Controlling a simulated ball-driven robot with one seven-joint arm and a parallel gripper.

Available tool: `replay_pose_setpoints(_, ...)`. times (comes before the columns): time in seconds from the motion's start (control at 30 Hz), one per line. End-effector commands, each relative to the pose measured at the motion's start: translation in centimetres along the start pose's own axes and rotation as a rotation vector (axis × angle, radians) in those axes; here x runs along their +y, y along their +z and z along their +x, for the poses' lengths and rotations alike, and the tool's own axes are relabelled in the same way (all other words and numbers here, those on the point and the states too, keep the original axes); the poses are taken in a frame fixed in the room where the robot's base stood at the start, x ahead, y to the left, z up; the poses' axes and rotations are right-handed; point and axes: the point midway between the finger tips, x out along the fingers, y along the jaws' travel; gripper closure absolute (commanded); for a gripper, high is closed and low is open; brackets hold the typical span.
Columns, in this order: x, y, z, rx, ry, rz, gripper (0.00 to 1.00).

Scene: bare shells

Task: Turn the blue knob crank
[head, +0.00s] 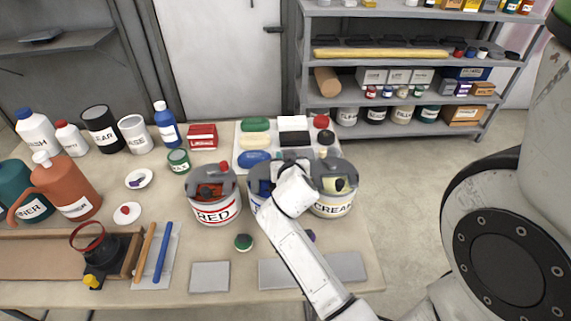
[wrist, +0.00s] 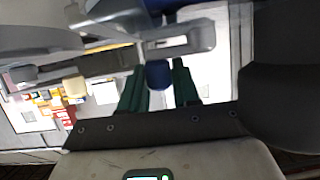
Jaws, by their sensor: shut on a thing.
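The blue knob (wrist: 158,76) of the crank sits between the two green fingers of my gripper (wrist: 159,66) in the wrist view, and the gripper is shut on it. The grey crank arm (wrist: 182,38) runs just beyond the fingers. In the head view, the middle can (head: 257,183) with blue inside stands between the RED can (head: 215,205) and the CREAM can (head: 333,205). My white wrist covers much of it, hiding the blue knob and the fingers there.
The red knob (head: 224,166) and cream knob (head: 323,152) stand up close on either side of my wrist. A white board (head: 241,143) with coloured blocks lies behind the cans. Grey plates (head: 210,276) lie in front. Bottles and a shelf unit (head: 400,134) stand farther off.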

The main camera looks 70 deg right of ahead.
Motion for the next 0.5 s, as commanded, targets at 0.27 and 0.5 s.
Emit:
replay_pose_setpoints(0.27,-0.09,0.28,-0.21,-0.001,0.064,0.028,1.00)
replay_pose_setpoints(0.5,-0.07,0.20,-0.34,-0.003,0.079,0.033,1.00)
